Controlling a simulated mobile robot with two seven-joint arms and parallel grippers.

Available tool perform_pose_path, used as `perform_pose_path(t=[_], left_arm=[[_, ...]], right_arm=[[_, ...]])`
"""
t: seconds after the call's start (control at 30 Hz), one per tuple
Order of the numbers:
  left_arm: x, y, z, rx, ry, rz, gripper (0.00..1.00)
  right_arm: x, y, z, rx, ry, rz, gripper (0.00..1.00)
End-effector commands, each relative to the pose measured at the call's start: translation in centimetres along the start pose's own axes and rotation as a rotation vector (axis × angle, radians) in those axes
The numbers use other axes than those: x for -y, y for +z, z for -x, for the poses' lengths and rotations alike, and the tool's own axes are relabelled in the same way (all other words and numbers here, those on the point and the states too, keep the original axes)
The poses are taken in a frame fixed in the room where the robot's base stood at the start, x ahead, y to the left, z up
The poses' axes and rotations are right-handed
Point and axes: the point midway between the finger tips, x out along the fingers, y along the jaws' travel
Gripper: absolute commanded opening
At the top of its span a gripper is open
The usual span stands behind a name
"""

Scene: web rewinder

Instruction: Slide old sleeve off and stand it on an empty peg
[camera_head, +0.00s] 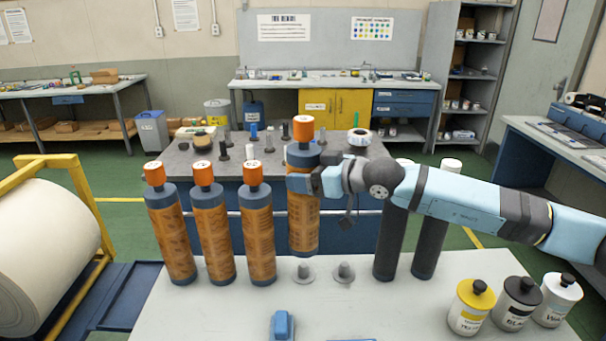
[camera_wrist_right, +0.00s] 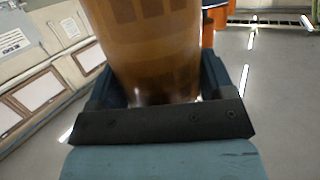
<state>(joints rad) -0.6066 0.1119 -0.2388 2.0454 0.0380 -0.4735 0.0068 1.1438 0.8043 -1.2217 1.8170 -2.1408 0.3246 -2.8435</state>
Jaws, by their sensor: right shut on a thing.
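My right gripper (camera_head: 305,184) is shut around the side of a brown printed sleeve (camera_head: 303,222) with dark blue ends and an orange top. The sleeve is upright, its lower end a little above a grey peg (camera_head: 304,272) on the pale table. In the right wrist view the brown sleeve (camera_wrist_right: 155,45) fills the space between the blue fingers (camera_wrist_right: 158,88). Another bare grey peg (camera_head: 343,272) stands to its right. Similar brown sleeves (camera_head: 171,240) (camera_head: 213,240) (camera_head: 257,240) stand in a row on the left. My left gripper is not in view.
Two dark grey cylinders (camera_head: 391,245) (camera_head: 429,245) stand right of the pegs, behind my right arm. Yellow, black and white lidded cans (camera_head: 469,310) stand at the front right. A small blue object (camera_head: 282,326) is at the front edge. A grey bench (camera_head: 190,165) with several posts is behind.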

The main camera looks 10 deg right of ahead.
Motion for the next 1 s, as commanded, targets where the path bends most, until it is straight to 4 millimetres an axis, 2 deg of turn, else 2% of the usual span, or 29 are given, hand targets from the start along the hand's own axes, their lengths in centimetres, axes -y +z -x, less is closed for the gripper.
perform_pose_path(t=[0.4, 0.53, 0.7, 1.0], left_arm=[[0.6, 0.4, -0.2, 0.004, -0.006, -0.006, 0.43], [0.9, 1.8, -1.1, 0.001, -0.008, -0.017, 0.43], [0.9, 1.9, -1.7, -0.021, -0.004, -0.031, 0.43], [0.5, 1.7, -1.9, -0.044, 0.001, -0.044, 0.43]], right_arm=[[0.0, 3.8, -0.8, 0.001, 0.0, -0.003, 0.45], [0.0, 5.5, -1.2, -0.001, 0.0, -0.001, 0.45], [0.0, 7.1, -1.5, -0.001, 0.0, -0.001, 0.45], [0.0, 8.4, -1.8, -0.001, 0.0, 0.0, 0.45]])
